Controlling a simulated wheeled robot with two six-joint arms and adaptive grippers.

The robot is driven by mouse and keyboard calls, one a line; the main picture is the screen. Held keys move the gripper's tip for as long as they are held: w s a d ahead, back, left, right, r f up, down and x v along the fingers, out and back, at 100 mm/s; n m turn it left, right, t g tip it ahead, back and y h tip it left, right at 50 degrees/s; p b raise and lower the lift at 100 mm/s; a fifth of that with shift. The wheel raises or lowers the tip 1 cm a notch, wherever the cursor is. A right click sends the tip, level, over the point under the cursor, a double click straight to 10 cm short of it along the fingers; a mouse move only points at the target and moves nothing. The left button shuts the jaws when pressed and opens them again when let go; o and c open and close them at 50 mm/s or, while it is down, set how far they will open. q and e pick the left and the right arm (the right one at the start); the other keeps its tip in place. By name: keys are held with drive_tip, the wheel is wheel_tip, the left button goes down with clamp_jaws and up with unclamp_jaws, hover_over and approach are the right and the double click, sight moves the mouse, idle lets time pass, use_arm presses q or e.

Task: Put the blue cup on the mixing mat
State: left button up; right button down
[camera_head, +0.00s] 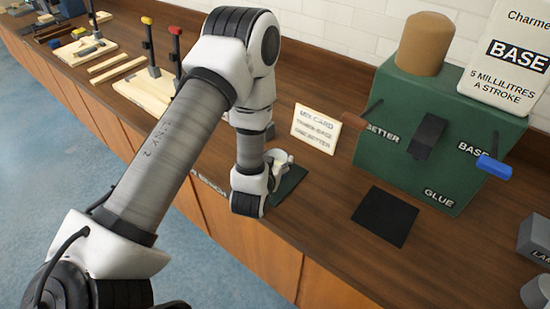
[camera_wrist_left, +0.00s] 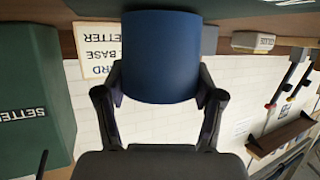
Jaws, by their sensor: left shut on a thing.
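The blue cup (camera_wrist_left: 161,60) is in the left wrist view, between the two fingers of my left gripper (camera_wrist_left: 160,98), which is shut on it. In the head view my left gripper (camera_head: 280,158) is mostly behind my own wrist, and the cup is hidden there. A dark green mat (camera_head: 292,184) lies on the bench beside and under that wrist, partly covered by it. A black square mat (camera_head: 386,216) lies bare to the right. I cannot read a name on either mat, nor tell whether the cup touches the bench. My right gripper is not in view.
A green glue dispenser (camera_head: 405,130) with brown and blue levers stands at the right. A mix card (camera_head: 316,127) stands behind the green mat. Wooden pieces and clamps (camera_head: 150,80) lie farther left. Open wood lies between the mats.

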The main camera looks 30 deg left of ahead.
use_arm(q)
drive_tip(key=shift+f, duration=0.35)
drive_tip(key=o, duration=1.4)
drive_tip(key=shift+r, duration=0.1)
drive_tip(key=shift+s+d+r, duration=0.1)
drive_tip(key=shift+r, duration=0.05)
drive_tip(key=b+v, duration=0.2)
drive_tip(key=v, duration=0.3)
drive_tip(key=shift+s, duration=0.1)
drive_tip(key=r+p, duration=0.1)
drive_tip(key=s+r+p, duration=0.1)
drive_tip(key=p, duration=0.1)
drive_tip(key=shift+s+d, duration=0.3)
drive_tip(key=s+p, duration=0.1)
drive_tip(key=p, duration=0.1)
drive_tip(key=s+d+p, duration=0.1)
drive_tip(key=s, duration=0.1)
drive_tip(key=s+p, duration=0.1)
drive_tip(key=p, duration=0.1)
drive_tip(key=shift+s+d+r+p, duration=0.15)
drive_tip(key=shift+d+r+p, duration=0.05)
drive_tip(key=shift+r+p, duration=0.1)
